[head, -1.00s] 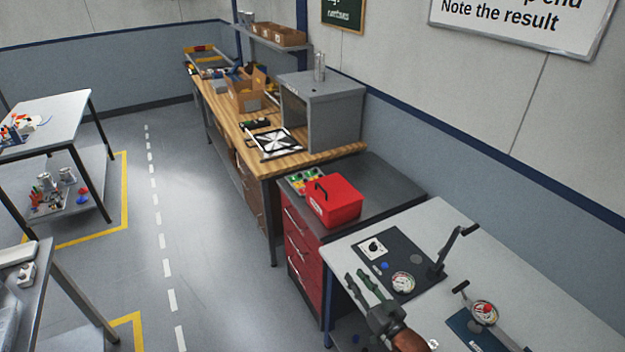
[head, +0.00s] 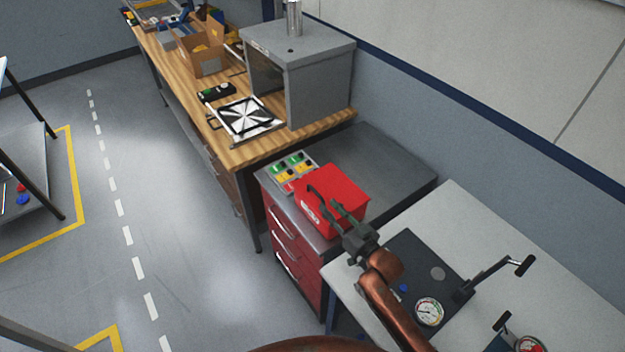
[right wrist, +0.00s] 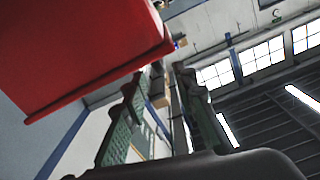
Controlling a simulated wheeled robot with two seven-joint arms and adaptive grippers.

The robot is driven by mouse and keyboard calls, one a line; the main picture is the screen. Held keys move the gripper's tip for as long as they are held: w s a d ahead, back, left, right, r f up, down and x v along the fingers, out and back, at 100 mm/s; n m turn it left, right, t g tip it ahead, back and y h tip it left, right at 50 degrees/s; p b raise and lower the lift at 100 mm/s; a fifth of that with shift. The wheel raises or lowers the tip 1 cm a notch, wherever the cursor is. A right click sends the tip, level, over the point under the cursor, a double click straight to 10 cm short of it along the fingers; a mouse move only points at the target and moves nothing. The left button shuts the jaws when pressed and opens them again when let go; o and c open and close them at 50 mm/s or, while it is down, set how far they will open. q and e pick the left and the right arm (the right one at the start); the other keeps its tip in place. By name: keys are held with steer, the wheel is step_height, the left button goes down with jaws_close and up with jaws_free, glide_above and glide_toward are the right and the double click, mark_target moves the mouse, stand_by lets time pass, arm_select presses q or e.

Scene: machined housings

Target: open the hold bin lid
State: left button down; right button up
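The red bin (head: 345,190) with its lid shut stands on the grey top of the red drawer cabinet. A white label is on its front. A dark curved shape at the lid's left, probably the handle, is partly mixed with my fingers. My right gripper (head: 328,203) is at the front of the bin in the head view and overlaps it. In the right wrist view the red bin (right wrist: 75,50) fills the upper left, and my right gripper's two fingers (right wrist: 168,80) stand apart with nothing seen between them. Contact cannot be told. My left gripper is out of view.
A control panel with coloured buttons (head: 290,167) lies just left of the bin. A wooden bench (head: 262,150) with a grey box (head: 305,75) stands behind. A pale table (head: 480,220) with a dark gauge plate (head: 415,255) and a lever is at the right. The cabinet top behind the bin is clear.

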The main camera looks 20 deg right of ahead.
mark_target(321, 198)
steer(key=shift+x, duration=3.95)
steer(key=shift+c, duration=0.6)
jaws_close()
steer(key=shift+a, duration=0.15)
